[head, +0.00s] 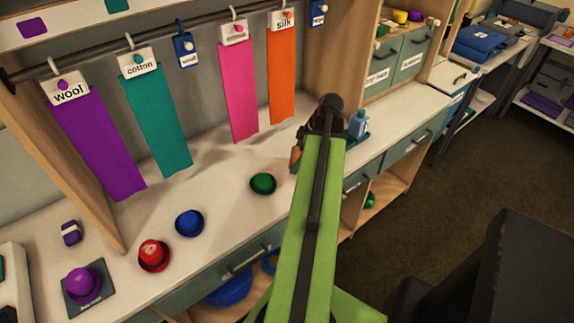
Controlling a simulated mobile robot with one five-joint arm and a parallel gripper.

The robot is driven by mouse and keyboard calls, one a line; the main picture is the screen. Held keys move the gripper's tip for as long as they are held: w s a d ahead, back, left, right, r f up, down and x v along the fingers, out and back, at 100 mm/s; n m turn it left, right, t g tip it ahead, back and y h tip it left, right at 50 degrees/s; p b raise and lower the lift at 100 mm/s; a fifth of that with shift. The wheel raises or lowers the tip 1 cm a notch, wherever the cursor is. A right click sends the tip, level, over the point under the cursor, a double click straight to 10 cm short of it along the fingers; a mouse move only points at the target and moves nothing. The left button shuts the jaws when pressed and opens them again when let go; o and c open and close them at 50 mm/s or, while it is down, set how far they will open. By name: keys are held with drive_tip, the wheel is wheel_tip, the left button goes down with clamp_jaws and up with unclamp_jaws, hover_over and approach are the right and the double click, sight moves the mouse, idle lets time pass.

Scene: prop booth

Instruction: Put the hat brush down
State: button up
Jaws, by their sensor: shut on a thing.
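My green arm reaches out over the white counter (225,212). My gripper (308,136) is at its far end, over the right part of the counter, with its fingers mostly hidden behind the arm. A small brown piece (296,157) shows just left of the arm, at the gripper. It looks like part of the hat brush, shut in my gripper. The rest of it is hidden, and I cannot tell whether it touches the counter.
Green (263,184), blue (190,223) and red (154,255) hats stand left of the arm. A purple hat (82,282) sits on a dark mat. A blue bottle (358,124) stands close right of my gripper. Fabric strips hang behind. Counter between green hat and arm is clear.

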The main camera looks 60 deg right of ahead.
drive_tip(key=shift+s+f+b, duration=0.1)
drive_tip(key=shift+f+b, duration=0.15)
drive_tip(key=shift+b, duration=0.1)
wheel_tip(320, 180, down, 4)
drive_tip(key=b, duration=0.3)
drive_tip(key=shift+r+b, duration=0.1)
drive_tip(key=shift+b, duration=0.25)
drive_tip(key=shift+w+a+r, duration=0.15)
drive_tip(key=shift+w+r, duration=0.1)
drive_tip(key=shift+w, duration=0.05)
drive_tip(key=shift+f, duration=0.2)
drive_tip(key=o, duration=0.8)
drive_tip(key=shift+o, duration=0.2)
drive_tip(key=shift+r, duration=0.1)
